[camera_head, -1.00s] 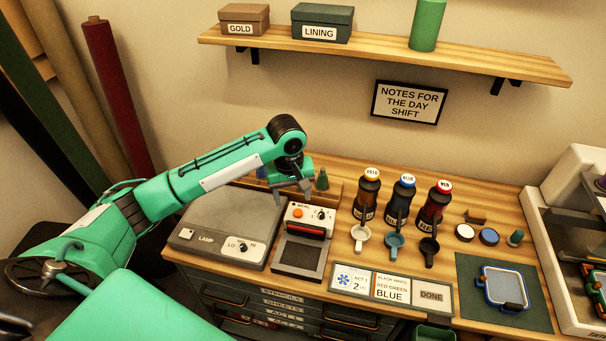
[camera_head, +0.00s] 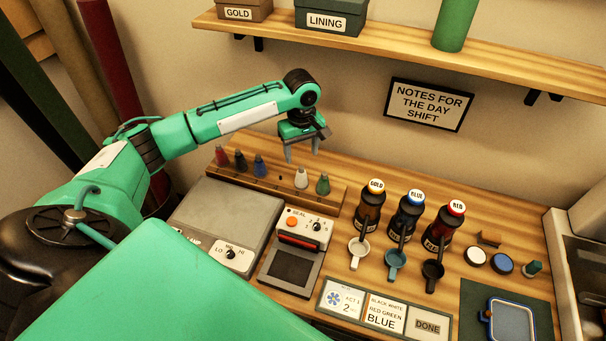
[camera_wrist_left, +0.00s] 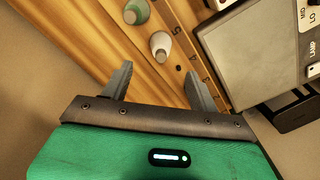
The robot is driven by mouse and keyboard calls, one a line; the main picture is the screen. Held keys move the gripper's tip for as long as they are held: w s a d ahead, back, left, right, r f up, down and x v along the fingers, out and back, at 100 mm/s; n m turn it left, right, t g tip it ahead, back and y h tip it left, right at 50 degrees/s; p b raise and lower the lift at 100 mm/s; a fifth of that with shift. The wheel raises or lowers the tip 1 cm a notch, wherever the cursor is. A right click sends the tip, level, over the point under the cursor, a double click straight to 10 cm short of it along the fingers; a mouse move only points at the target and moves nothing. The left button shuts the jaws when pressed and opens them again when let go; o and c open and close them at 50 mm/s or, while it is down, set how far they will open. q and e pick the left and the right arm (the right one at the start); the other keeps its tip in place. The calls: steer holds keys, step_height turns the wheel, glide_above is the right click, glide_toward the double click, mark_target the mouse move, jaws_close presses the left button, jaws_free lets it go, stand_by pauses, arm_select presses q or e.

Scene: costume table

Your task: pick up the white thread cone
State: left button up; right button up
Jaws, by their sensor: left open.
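The white thread cone (camera_head: 301,179) stands upright in the wooden rack (camera_head: 337,203) at the back of the table, between an empty peg place and the green cone (camera_head: 323,184). My left gripper (camera_head: 302,153) is open and empty above and a little behind the white cone, fingers pointing down. In the left wrist view the white cone (camera_wrist_left: 160,45) shows just beyond the gap between the open fingertips (camera_wrist_left: 157,82), not touched by them. The green cone (camera_wrist_left: 136,11) shows at the top, near the left finger's side. My right gripper is not in view.
Red, black and blue cones (camera_head: 260,165) stand left in the rack. The grey lamp box (camera_head: 225,222) and the seal device (camera_head: 295,249) lie in front. Bottles (camera_head: 408,215) stand to the right. A shelf (camera_head: 400,45) hangs above the table.

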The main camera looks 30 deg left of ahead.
mark_target(301, 167)
arm_select(q)
step_height(301, 167, down, 3)
steer(key=shift+r, duration=0.1)
steer(key=shift+f+p, duration=0.85)
steer(key=shift+f, duration=0.75)
step_height(301, 167, down, 2)
steer(key=shift+s+f, duration=0.1)
steer(key=shift+f, duration=0.5)
steer(key=shift+c, duration=0.2)
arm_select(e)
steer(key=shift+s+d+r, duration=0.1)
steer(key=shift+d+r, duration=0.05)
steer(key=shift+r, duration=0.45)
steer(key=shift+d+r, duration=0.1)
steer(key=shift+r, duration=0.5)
arm_select(q)
steer(key=c, duration=1)
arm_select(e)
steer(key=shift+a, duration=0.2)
